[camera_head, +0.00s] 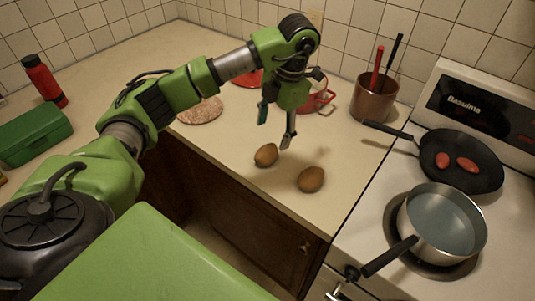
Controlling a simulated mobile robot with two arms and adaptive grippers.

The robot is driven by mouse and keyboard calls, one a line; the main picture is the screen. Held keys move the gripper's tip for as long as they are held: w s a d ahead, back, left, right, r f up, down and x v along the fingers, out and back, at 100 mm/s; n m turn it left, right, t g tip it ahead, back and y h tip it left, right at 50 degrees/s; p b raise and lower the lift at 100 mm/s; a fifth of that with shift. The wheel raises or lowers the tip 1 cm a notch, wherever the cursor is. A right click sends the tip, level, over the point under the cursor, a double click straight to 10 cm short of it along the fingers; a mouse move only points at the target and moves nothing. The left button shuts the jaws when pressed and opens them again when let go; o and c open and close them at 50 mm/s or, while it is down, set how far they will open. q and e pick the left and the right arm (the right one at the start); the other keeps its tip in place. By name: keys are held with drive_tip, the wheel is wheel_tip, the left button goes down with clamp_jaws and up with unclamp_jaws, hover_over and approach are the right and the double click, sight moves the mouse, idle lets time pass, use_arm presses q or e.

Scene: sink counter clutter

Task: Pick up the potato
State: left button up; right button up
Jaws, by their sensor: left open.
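Two brown, rounded things that look like potatoes lie on the counter. One potato (266,155) is just below my left gripper, and the other potato (311,179) lies to its right, nearer the counter's front edge. My left gripper (275,127) is open and empty. Its fingers point down, above and slightly behind the left potato. I cannot tell if a fingertip touches it. My right gripper is not in view.
A copper pot (375,101) with utensils and a red pot (318,101) stand behind. A round board (200,110) lies to the left. On the stove are a frying pan (440,150) with two red items and a saucepan (442,222). The counter (345,150) around the potatoes is clear.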

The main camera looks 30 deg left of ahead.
sight(269, 150)
use_arm(q)
wheel_tip(269, 150, down, 3)
drive_tip(key=shift+w+r, duration=0.1)
drive_tip(key=shift+a+f, duration=0.2)
drive_tip(key=shift+f, duration=0.6)
drive_tip(key=f+p, duration=0.1)
drive_tip(key=f, duration=0.1)
drive_tip(key=a+f+p, duration=0.1)
drive_tip(key=f, duration=0.1)
drive_tip(key=shift+f+p, duration=0.15)
drive_tip(key=shift+p, duration=0.2)
drive_tip(key=shift+f, duration=0.25)
drive_tip(key=c, duration=1.3)
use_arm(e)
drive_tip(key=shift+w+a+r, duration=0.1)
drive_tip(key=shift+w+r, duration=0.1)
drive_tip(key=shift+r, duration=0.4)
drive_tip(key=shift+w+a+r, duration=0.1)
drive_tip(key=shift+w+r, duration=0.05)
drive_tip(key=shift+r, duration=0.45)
